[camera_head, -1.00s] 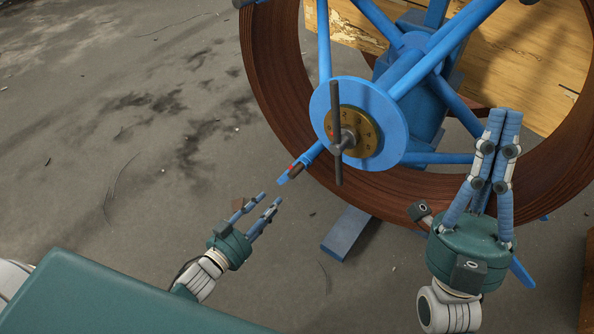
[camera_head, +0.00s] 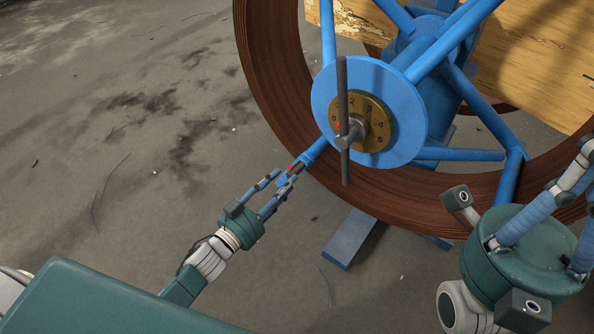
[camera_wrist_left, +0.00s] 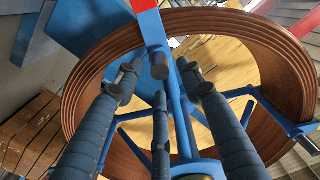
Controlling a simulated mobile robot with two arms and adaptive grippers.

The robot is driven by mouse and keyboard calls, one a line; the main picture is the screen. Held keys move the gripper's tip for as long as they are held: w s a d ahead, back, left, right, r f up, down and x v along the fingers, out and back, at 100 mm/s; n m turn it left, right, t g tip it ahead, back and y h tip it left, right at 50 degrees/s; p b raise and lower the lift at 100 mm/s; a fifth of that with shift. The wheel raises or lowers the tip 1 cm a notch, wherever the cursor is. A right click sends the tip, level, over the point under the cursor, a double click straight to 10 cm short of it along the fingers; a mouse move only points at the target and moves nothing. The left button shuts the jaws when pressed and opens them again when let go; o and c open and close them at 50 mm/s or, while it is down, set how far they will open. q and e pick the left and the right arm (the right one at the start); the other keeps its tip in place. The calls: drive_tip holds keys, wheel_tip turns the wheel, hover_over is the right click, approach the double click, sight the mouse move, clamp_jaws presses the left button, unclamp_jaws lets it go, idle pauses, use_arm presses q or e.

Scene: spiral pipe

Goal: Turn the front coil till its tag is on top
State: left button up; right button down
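The front coil is a wide brown ring of grooved turns (camera_head: 258,60) on a blue spoked frame; it fills much of the left wrist view (camera_wrist_left: 290,60). At its hub are a blue disc (camera_head: 405,115), a brass numbered dial (camera_head: 378,139) and a dark crossbar handle (camera_head: 343,85). A red mark (camera_head: 291,167) shows near the lower-left end of a blue bar; I cannot tell if it is the tag. My left gripper (camera_head: 284,177) is open, its fingers close beside that bar's end. My right gripper (camera_head: 585,185) is at the right edge, its fingertips cut off.
A pale wooden board (camera_head: 530,70) stands behind the coil. A blue foot (camera_head: 350,240) of the stand juts out on the floor below it. The grey floor (camera_head: 100,130) at the left is clear apart from dark stains and small debris.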

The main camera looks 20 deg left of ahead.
sight(300, 167)
use_arm(q)
drive_tip(key=shift+b+x, duration=1)
drive_tip(key=shift+x, duration=2.25)
clamp_jaws()
